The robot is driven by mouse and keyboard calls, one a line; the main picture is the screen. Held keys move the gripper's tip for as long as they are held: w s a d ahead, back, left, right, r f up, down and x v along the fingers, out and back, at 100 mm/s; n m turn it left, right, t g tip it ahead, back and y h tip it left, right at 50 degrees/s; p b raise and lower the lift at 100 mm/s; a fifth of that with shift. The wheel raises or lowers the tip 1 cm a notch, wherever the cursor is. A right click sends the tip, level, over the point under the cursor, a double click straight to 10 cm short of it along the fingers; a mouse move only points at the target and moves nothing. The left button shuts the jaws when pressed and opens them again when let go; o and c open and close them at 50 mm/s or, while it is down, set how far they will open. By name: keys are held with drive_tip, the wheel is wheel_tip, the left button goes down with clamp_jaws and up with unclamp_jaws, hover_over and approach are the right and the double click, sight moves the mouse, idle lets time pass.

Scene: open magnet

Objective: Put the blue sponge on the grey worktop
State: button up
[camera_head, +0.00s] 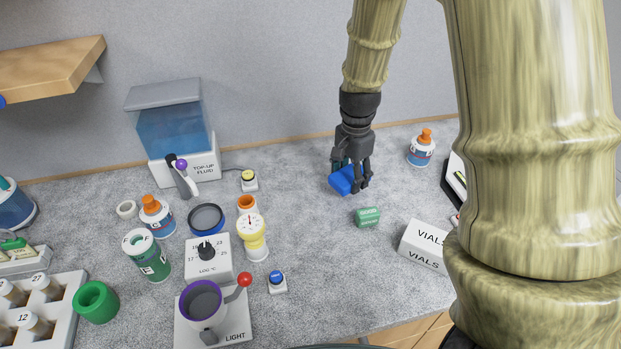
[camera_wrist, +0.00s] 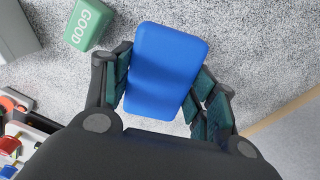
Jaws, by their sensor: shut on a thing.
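The blue sponge (camera_head: 343,180) is at my gripper, over the back right part of the grey worktop (camera_head: 310,250). In the wrist view the sponge (camera_wrist: 165,70) lies between the two finger pads. My gripper (camera_head: 352,182) points down and is shut on the sponge; it also shows in the wrist view (camera_wrist: 160,85). The sponge is at or very near the worktop surface; I cannot tell whether it touches. Part of the sponge is hidden behind the fingers in the head view.
A green GOOD block (camera_head: 367,217) and a white VIALS box (camera_head: 424,243) stand in front and to the right. An orange-capped bottle (camera_head: 421,148) is at the back right. A fluid tank (camera_head: 172,130), gauge (camera_head: 251,236) and several devices fill the left. Worktop around the sponge is clear.

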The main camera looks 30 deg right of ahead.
drive_tip(key=w+d+p, duration=0.1)
drive_tip(key=w, duration=0.3)
drive_tip(key=w+d+f+p, duration=0.1)
drive_tip(key=w+d, duration=0.1)
drive_tip(key=w, duration=0.3)
drive_tip(key=w+d+p, duration=0.2)
drive_tip(key=w, duration=0.2)
drive_tip(key=shift+w+d+f, duration=0.15)
drive_tip(key=shift+w+f, duration=0.05)
drive_tip(key=shift+w, duration=0.05)
drive_tip(key=shift+f+p, duration=1)
drive_tip(key=shift+f, duration=0.8)
drive_tip(key=o, duration=0.8)
drive_tip(key=shift+f, duration=0.1)
drive_tip(key=shift+o, duration=0.2)
wheel_tip(320, 180, up, 12)
drive_tip(key=b, duration=0.3)
drive_tip(key=shift+r, duration=0.2)
